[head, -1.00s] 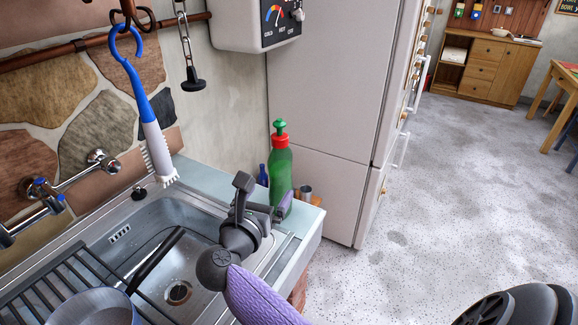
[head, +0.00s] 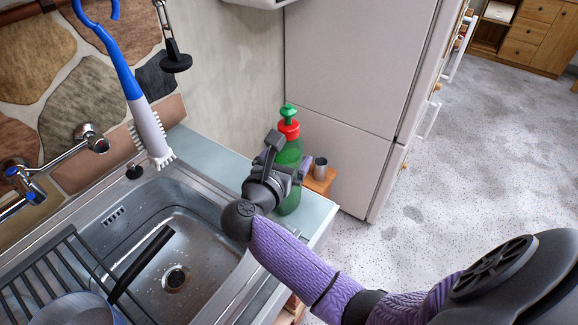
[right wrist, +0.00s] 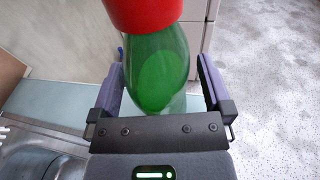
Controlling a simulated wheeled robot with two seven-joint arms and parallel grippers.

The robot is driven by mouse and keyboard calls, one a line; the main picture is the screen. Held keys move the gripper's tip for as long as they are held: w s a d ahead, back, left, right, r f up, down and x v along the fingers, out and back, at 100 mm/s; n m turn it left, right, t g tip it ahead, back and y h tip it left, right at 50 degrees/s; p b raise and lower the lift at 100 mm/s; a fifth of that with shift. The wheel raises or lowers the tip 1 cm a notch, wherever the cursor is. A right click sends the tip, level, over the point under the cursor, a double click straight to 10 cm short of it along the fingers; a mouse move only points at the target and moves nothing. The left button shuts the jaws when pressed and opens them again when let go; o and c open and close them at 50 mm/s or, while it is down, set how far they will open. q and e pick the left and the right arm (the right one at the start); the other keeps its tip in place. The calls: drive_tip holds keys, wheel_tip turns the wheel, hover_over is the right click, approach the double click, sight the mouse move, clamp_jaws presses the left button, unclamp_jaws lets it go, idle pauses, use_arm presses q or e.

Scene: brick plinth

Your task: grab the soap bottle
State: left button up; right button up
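The soap bottle (head: 289,158) is green with a red collar and a green cap. It stands upright on the pale counter beside the sink, and it fills the middle of the right wrist view (right wrist: 157,75). My right gripper (head: 287,154) is at the bottle's body, with one finger on each side. In the right wrist view my right gripper (right wrist: 162,82) is open. There is a clear gap between the bottle and the right-hand finger, while the left-hand finger is close to the bottle. My left gripper is out of view.
A metal sink (head: 175,235) with a black rack (head: 60,270) lies left of my right arm. A blue-handled brush (head: 125,80) hangs above it. A small metal cup (head: 320,168) is just right of the bottle. A fridge (head: 345,95) stands behind.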

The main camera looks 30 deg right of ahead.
clamp_jaws()
drive_tip(key=shift+r, duration=0.1)
idle(0.5)
